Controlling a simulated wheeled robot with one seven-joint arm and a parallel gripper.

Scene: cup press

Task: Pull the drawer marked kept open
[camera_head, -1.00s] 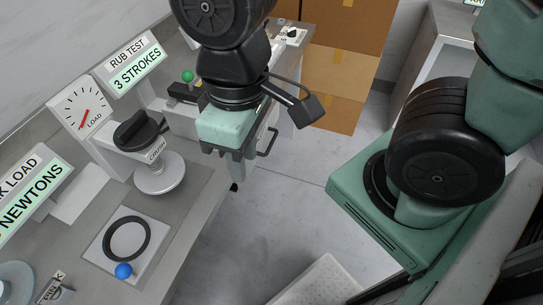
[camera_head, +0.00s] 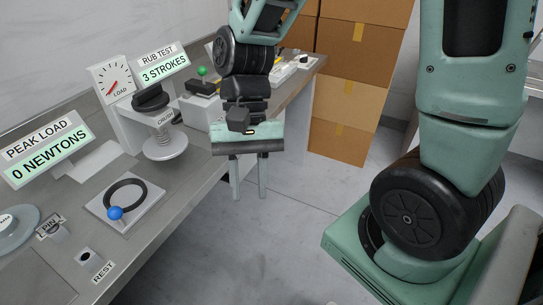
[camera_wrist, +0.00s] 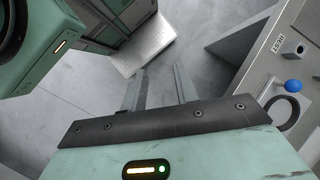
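No drawer front, handle or "kept" label can be made out now. The front of the bench (camera_head: 192,205) is seen at a steep angle, and my arm and gripper cover its far part. My gripper (camera_head: 249,196) points down over the floor, just off the bench's front edge in the head view. Its two fingers stand apart with nothing between them. The wrist view also shows my gripper (camera_wrist: 160,70) with its fingers apart over bare grey floor, the bench to the right.
On the bench stand a crush press (camera_head: 165,146), a black ring on a plate with a blue knob (camera_head: 115,213), a load dial (camera_head: 117,82) and a peak load display (camera_head: 47,158). Cardboard boxes (camera_head: 350,95) are stacked behind. The floor (camera_head: 290,225) beside the bench is clear.

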